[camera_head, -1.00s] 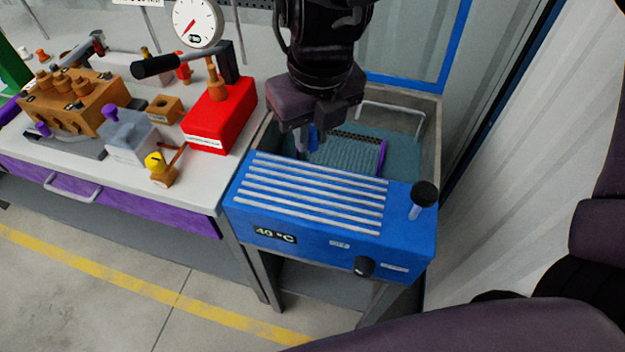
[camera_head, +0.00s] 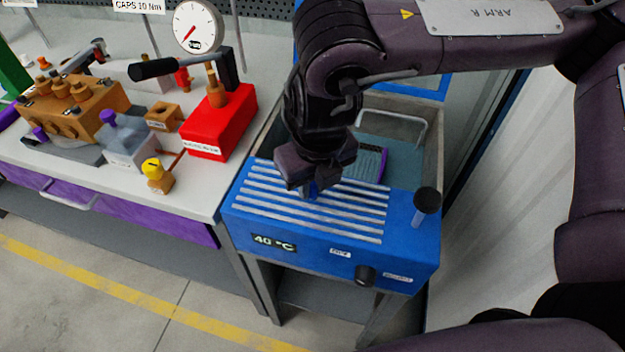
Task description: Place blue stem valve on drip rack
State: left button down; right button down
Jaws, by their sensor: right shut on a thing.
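The drip rack (camera_head: 270,198) is a row of pale parallel bars on top of the blue washer unit (camera_head: 320,254). My right gripper (camera_head: 311,193) is over the rack's far middle part, pointing down, and shut on the blue stem valve (camera_head: 313,189). Only a small blue bit of the valve shows between the fingers, low over the bars. I cannot tell whether it touches them. My left gripper is not in view.
A black-topped knob (camera_head: 426,202) stands at the rack's right. The bench at left holds a red box (camera_head: 220,122) and an orange pump block (camera_head: 75,105).

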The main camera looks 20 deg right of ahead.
jog(key=shift+f, duration=0.2)
jog(key=c, duration=1.3)
grip_release()
jog(key=shift+c, duration=0.2)
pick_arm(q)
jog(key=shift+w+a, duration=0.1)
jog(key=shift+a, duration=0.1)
pick_arm(e)
jog(key=shift+r, duration=0.1)
